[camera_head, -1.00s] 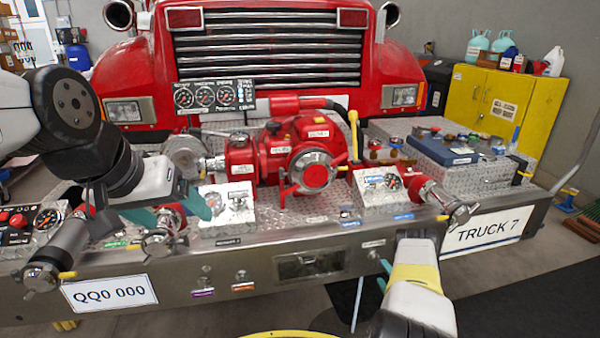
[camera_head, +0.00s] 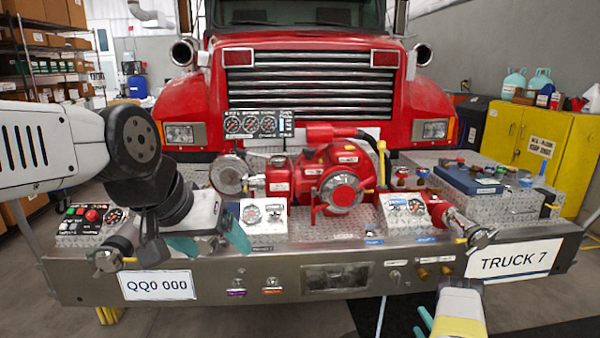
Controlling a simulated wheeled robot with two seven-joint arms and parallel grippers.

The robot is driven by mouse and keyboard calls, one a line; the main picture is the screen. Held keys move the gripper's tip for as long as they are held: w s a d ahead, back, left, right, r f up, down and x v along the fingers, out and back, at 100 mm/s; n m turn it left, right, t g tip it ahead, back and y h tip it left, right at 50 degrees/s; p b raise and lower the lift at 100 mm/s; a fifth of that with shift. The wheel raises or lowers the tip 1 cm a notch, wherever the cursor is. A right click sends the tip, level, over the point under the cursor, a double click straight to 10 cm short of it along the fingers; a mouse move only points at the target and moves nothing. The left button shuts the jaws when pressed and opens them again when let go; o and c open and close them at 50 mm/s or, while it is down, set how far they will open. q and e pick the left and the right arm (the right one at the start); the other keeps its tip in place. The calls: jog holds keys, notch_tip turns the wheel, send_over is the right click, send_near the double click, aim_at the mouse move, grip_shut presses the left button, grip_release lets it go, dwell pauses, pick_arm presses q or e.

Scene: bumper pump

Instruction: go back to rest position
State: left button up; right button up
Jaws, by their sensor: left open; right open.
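My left gripper (camera_head: 212,244) hangs in front of the left part of the truck bumper, its teal fingers apart and nothing between them. My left arm crosses in from the left edge and hides part of the bumper deck. My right gripper (camera_head: 422,322) is at the bottom right, below the bumper's front face, with teal fingertips apart and empty. The bumper (camera_head: 222,292) spans the picture. The red pump (camera_head: 336,177) sits at its middle, clear of both grippers.
Gauge boxes (camera_head: 263,215) and a red nozzle (camera_head: 453,222) at right stand on the deck. A blue case (camera_head: 470,181) lies further right. A yellow cabinet (camera_head: 530,145) is behind. The floor below the bumper is open.

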jog(key=w+d+r+m+g+h, duration=0.1)
jog(key=w+d+r+m+h, duration=0.15)
jog(key=w+r, duration=0.55)
jog(key=w+d+r+m+g+h, duration=0.1)
jog(key=w+d+r+m, duration=0.3)
jog(key=r, duration=0.6)
jog(key=w+a+r+m+g, duration=0.15)
jog(key=a+r, duration=0.25)
jog(key=r, duration=0.6)
jog(key=a+r+m+g, duration=0.2)
jog(key=a+r+m, duration=0.1)
jog(key=r, duration=0.8)
jog(key=s+a+r+m+g+y, duration=0.25)
jog(key=s+a+r+m, duration=0.25)
jog(key=s+a+r, duration=1.15)
jog(key=s+a+g, duration=0.1)
jog(key=s+a, duration=0.2)
jog(key=s, duration=0.5)
jog(key=s+a+m+g+y, duration=0.1)
jog(key=s+a, duration=0.3)
jog(key=s, duration=0.5)
jog(key=s+a+f+m+g+y, duration=0.1)
jog(key=s+a, duration=0.3)
jog(key=s, duration=0.4)
jog(key=shift+s+g, duration=0.2)
jog(key=shift+g, duration=0.2)
